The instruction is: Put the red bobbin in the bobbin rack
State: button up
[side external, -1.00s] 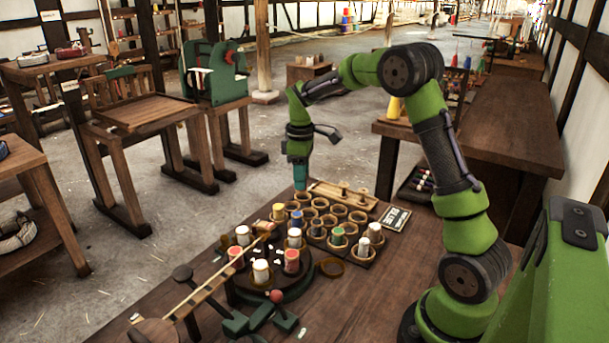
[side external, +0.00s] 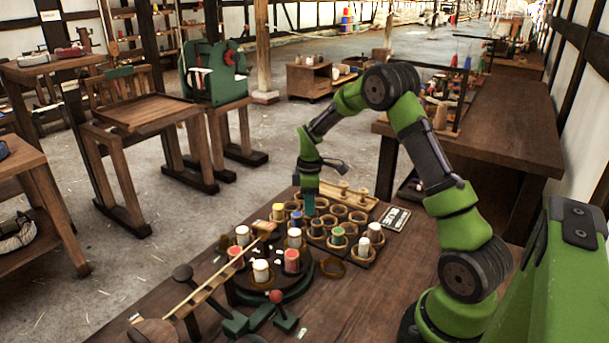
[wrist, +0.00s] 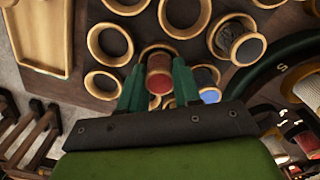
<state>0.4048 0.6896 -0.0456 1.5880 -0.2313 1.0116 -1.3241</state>
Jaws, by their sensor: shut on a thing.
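My gripper (wrist: 158,88) is shut on a red bobbin (wrist: 159,72), which sits between its green fingers in the wrist view. The bobbin overlaps a wooden ring of the bobbin rack (wrist: 110,46); how deep it sits in that ring I cannot tell. In the side external view my gripper (side external: 309,209) points down over the rack's left part, and its fingers hide the held bobbin. The rack (side external: 351,258) has several ring-rimmed holes. Some hold bobbins with blue, green or white tops; others are empty.
A round dark turntable (side external: 277,293) with several bobbins, red ones (side external: 292,261) among them, stands in front of the rack. A blue-ended bobbin (wrist: 208,88) is close beside my right finger. A wooden tray with pegs (side external: 343,194) lies behind the rack. A loose ring (side external: 331,267) lies nearby.

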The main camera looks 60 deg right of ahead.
jog(key=shift+f, duration=0.15)
jog(key=o, duration=1)
notch_tip(320, 180, up, 11)
jog(key=s+a+r+m+t, duration=0.2)
jog(key=s+a+r, duration=0.1)
jog(key=a+r, duration=0.4)
jog(key=shift+s+a+r+m+t+y, duration=0.35)
jog(key=shift+s+a+r+m+t, duration=0.4)
jog(key=shift+s+a+m, duration=1.35)
jog(key=shift+s+a+r+m+t+y, duration=0.3)
jog(key=shift+s+a+r+m+t, duration=0.5)
jog(key=shift+s+a, duration=2.55)
jog(key=shift+s+a+r+m+t+y, duration=0.4)
jog(key=shift+s+a+m+t, duration=0.9)
jog(key=shift+s+a, duration=1.4)
